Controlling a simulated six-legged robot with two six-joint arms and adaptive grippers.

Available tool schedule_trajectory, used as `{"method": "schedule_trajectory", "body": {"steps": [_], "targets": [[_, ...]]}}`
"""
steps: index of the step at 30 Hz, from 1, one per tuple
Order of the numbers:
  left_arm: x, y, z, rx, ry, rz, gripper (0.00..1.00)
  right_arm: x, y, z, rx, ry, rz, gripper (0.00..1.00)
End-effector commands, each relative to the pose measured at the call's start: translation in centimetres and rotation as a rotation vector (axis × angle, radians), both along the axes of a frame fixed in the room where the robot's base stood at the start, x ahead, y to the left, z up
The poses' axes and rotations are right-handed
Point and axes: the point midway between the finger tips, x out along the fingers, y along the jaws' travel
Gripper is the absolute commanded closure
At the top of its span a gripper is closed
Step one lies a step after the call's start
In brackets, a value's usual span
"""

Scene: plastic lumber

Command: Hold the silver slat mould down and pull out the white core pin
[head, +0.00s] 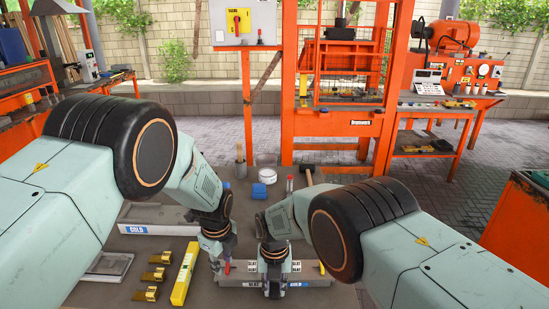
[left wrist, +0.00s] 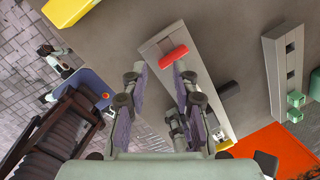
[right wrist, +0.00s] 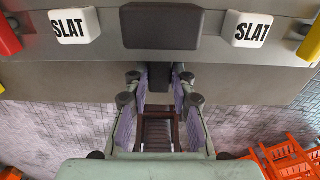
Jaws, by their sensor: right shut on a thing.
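The silver slat mould (head: 312,277) lies at the front edge of the bench. In the right wrist view two white blocks marked SLAT (right wrist: 75,26) (right wrist: 250,29) sit on it, either side of a dark grey block (right wrist: 162,27). My right gripper (right wrist: 162,78) is shut on a dark grey part just below that block. My left gripper (left wrist: 159,72) is open, with its fingertips just short of the red handle (left wrist: 173,56) at the mould's left end; contact cannot be told. I cannot make out the white core pin's shaft.
A yellow level (head: 185,273) and several brass pieces (head: 153,275) lie left of the mould. A second mould marked COLD (head: 160,219) lies further back. A blue block (head: 259,191) and a white tub (head: 268,175) stand behind. An orange press (head: 342,124) stands beyond.

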Motion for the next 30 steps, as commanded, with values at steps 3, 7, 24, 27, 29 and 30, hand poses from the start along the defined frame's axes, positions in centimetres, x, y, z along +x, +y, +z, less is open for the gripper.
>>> {"method": "schedule_trajectory", "body": {"steps": [3, 7, 24, 27, 29, 30], "targets": [[1.2, -1.4, 1.5, 0.024, 0.030, -0.185, 0.72, -0.6, 0.0, -0.5, -0.002, 0.014, 0.000, 1.00], [2.0, -2.9, 3.2, 0.043, 0.068, -0.396, 0.72, -0.6, 0.0, -0.5, -0.002, 0.015, 0.000, 1.00], [2.9, -7.5, 8.8, 0.052, 0.164, -1.030, 0.72, -0.6, 0.0, -0.5, -0.003, 0.015, 0.000, 1.00], [2.9, -7.6, 8.4, 0.051, 0.168, -1.039, 0.72, -0.6, 0.0, -0.5, -0.003, 0.016, 0.000, 1.00], [2.9, -7.6, 7.8, 0.050, 0.168, -1.038, 0.72, -0.6, 0.0, -0.5, -0.003, 0.016, 0.000, 1.00], [2.9, -7.6, 7.4, 0.051, 0.168, -1.038, 0.72, -0.6, 0.0, -0.5, -0.003, 0.016, 0.000, 1.00]]}}
